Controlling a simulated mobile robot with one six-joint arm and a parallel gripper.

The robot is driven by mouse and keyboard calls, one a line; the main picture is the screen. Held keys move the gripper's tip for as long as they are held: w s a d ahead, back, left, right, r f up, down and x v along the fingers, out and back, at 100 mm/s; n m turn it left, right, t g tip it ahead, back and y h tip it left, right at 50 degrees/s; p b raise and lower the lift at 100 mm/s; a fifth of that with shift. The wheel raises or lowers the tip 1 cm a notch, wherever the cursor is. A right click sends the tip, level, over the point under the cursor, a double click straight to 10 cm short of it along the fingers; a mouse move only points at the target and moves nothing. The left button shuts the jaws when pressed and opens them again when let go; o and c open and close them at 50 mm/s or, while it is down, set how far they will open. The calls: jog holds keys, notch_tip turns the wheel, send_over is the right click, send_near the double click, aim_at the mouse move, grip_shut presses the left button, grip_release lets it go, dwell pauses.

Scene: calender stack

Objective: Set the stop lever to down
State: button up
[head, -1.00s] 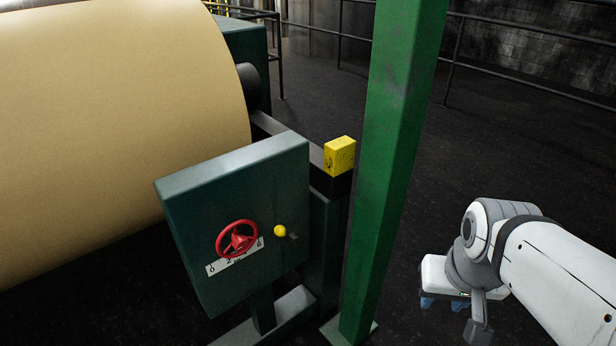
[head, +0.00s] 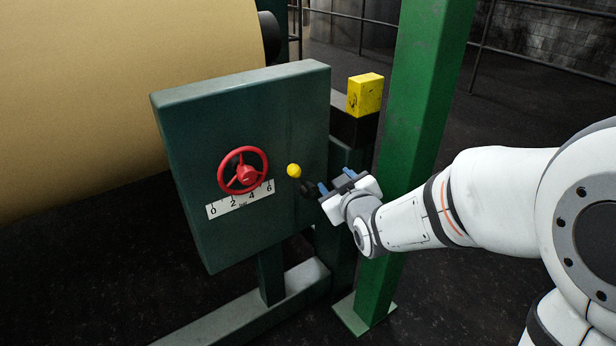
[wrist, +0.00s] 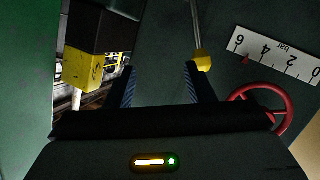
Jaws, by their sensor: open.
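The stop lever has a yellow ball knob (head: 294,170) and stands on the front of a dark green panel (head: 240,235). In the head view the knob sits up and left of a dark round hub. In the wrist view a thin rod leads to the yellow knob (wrist: 203,60), just beyond the tip of the right-hand finger. My gripper (head: 336,181) is open and empty, just right of the lever, with its fingers pointing at the panel. In the wrist view the gap between the fingers (wrist: 160,68) holds nothing. I cannot tell whether a finger touches the knob.
A red handwheel (head: 243,171) and a white bar scale (head: 240,199) are left of the lever. A green post (head: 412,130) stands close behind my gripper, with a yellow block (head: 365,94) beside it. A large tan roll (head: 120,60) fills the back left.

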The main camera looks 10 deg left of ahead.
aim_at(297, 175)
jog(key=w+a+f+n+y+b, duration=0.1)
jog(key=a, duration=0.2)
jog(key=w+a+t+y+b, duration=0.1)
jog(key=w+a, duration=0.1)
jog(key=a, duration=0.2)
jog(key=w+a+f+n+y+b, duration=0.1)
jog(key=w+a, duration=0.1)
jog(key=a, duration=0.2)
jog(key=shift+w+a+f+n, duration=0.1)
jog(key=shift+w+f+n, duration=0.1)
jog(key=shift+f+n, duration=0.15)
jog(key=shift+c, duration=0.3)
grip_shut()
jog(key=shift+a, duration=0.25)
jog(key=shift+d, duration=0.15)
jog(key=shift+r, duration=0.1)
